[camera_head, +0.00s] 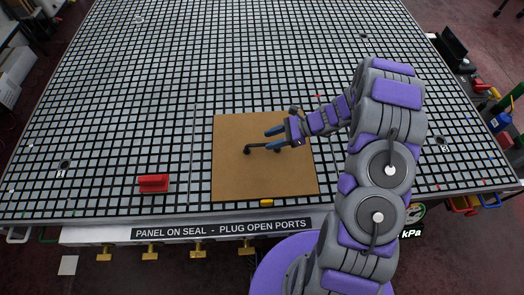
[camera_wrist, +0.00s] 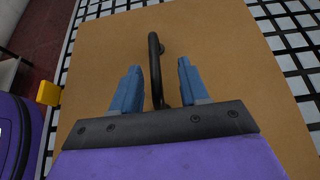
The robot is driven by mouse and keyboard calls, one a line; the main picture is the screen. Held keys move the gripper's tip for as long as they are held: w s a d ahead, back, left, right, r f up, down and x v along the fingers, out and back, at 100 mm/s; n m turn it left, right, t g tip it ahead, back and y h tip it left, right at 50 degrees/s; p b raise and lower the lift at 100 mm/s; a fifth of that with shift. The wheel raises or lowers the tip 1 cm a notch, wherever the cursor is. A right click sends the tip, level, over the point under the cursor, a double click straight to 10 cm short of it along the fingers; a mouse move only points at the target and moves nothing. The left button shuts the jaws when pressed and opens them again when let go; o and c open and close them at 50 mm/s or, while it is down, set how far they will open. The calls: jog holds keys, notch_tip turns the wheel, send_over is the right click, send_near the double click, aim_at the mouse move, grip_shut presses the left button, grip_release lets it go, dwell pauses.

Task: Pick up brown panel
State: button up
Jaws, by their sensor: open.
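The brown panel (camera_head: 240,180) lies flat on the grid table near its front edge. A dark bar handle (camera_head: 262,148) stands on the panel. My gripper (camera_head: 271,138) is over the panel, with its blue fingers apart near the handle. In the wrist view the brown panel (camera_wrist: 215,50) fills most of the picture. The black handle (camera_wrist: 155,62) runs up between the two open fingers of my gripper (camera_wrist: 156,78), nearer the left one. I cannot tell how far the fingertips are above the panel. Nothing is held.
The grid table (camera_head: 120,110) is mostly clear. A red block (camera_head: 153,183) sits left of the panel. A small yellow piece (camera_head: 266,202) is at the panel's front edge and also shows in the wrist view (camera_wrist: 49,92). A gauge and loose items line the right side.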

aim_at(262, 144)
jog(key=x, duration=0.2)
jog(key=b+x, duration=0.1)
jog(key=shift+s+a+f, duration=0.2)
jog(key=shift+s+f, duration=0.15)
jog(key=shift+a+f, duration=0.15)
jog(key=shift+a, duration=0.3)
jog(key=shift+c, duration=0.3)
grip_shut()
dwell(0.4)
